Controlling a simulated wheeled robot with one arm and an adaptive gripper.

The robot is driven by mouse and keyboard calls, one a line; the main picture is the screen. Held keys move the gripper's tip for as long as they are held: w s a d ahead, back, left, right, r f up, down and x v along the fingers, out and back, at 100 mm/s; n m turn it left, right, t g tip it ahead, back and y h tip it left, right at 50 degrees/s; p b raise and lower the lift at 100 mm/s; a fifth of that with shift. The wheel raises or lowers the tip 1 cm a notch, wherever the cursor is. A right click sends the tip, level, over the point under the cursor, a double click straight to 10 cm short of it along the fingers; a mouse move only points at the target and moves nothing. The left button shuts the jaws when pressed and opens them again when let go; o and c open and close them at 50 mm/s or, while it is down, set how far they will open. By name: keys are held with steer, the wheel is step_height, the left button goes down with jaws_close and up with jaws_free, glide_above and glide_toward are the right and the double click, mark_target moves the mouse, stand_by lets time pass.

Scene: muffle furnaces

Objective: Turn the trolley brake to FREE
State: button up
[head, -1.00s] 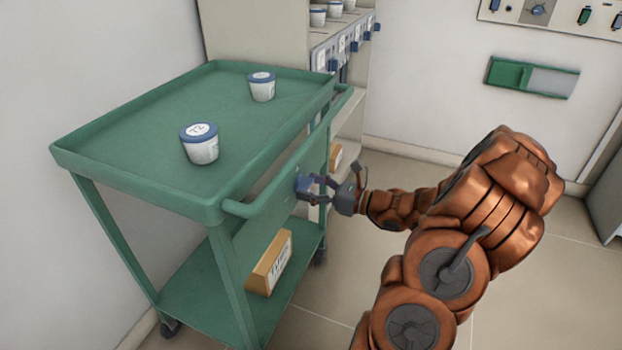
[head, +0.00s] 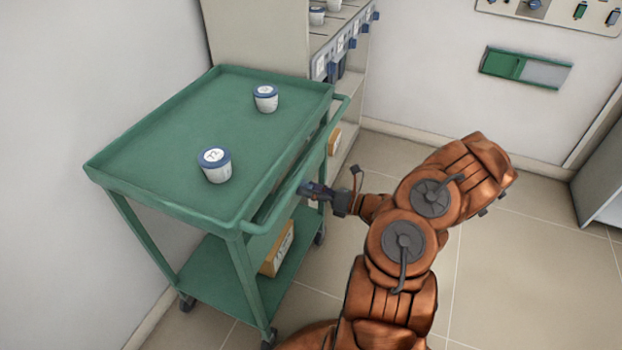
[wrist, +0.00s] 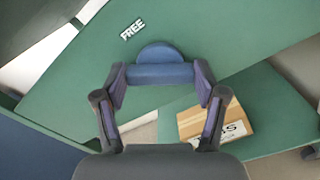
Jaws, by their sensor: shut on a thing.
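The green trolley (head: 150,197) stands against the left wall, upright on its castors. Its brake knob (wrist: 160,73) is a blue bar with a rounded disc behind it, on the trolley's green side panel. A white FREE label (wrist: 132,29) is printed on the panel, above and left of the knob in the wrist view. My gripper (wrist: 161,82) is shut on the knob, with one finger at each end of the bar. In the head view my gripper (head: 318,191) is at the trolley's right side below the handle rail, and the fingers mostly hide the knob.
Two lidded tubs, one near (head: 214,166) and one farther (head: 265,98), stand on the trolley's top. A labelled box (head: 277,250) sits on the lower shelf. A beige rack (head: 262,45) stands behind. A green-and-grey panel (head: 525,67) is on the back wall. Floor at right is clear.

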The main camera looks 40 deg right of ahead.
steer(key=shift+m+p, duration=4.65)
steer(key=shift+m, duration=1.05)
steer(key=o, duration=1.1)
steer(key=shift+o, duration=0.2)
steer(key=shift+d, duration=0.1)
